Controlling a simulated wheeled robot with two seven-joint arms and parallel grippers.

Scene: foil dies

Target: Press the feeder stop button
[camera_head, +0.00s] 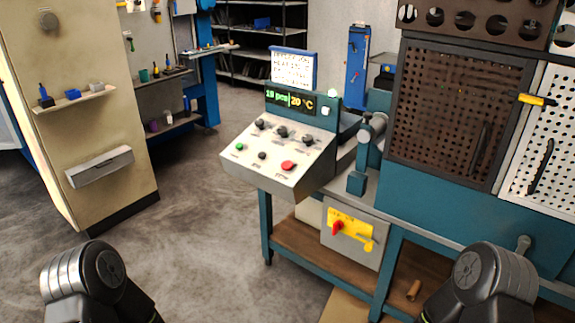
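A sloped grey control panel (275,156) stands on a teal bench in the middle of the view. Its lower row has a small green button (239,147), a small black button (262,156) and a larger red button (288,166) at the right. Black knobs (282,132) sit in a row above them. The labels are too small to read, so I cannot tell which one is marked feeder stop. Parts of both my arms show at the bottom corners, apart from the panel; neither gripper is in view.
A box with a red and yellow switch (350,227) sits below the bench top. A dark perforated machine door (455,110) is at the right. A beige cabinet (75,110) stands at the left. The floor (200,215) left of the bench is clear.

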